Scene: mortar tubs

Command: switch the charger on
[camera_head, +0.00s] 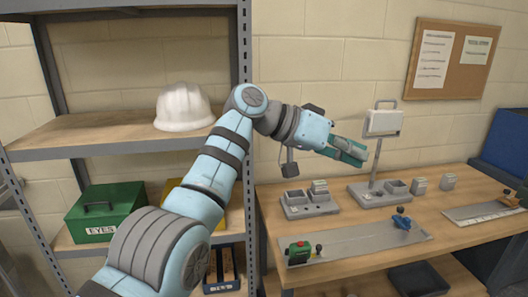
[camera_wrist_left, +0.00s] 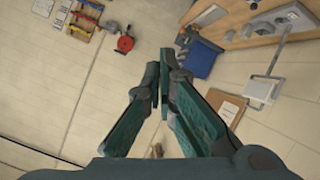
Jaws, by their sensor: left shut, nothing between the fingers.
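My left gripper (camera_head: 358,155) is shut and empty. It is above the back of the workbench, close to a white panel (camera_head: 384,122) on an upright post; I cannot tell whether they touch. In the left wrist view its fingers (camera_wrist_left: 164,85) come together at the tips. Two grey units with square bays stand on the bench: a left one (camera_head: 309,208) with a block in or behind a bay, and a right one (camera_head: 372,198) at the foot of the post. Which is the charger, and its switch, I cannot make out clearly. My right gripper is not in view.
A metal plate (camera_head: 350,243) at the bench front carries a green box with a red top (camera_head: 299,253) and a blue piece (camera_head: 402,222). Small grey blocks (camera_head: 447,181) stand at the back. A shelf at left holds a white helmet (camera_head: 183,107) and a green box (camera_head: 100,212).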

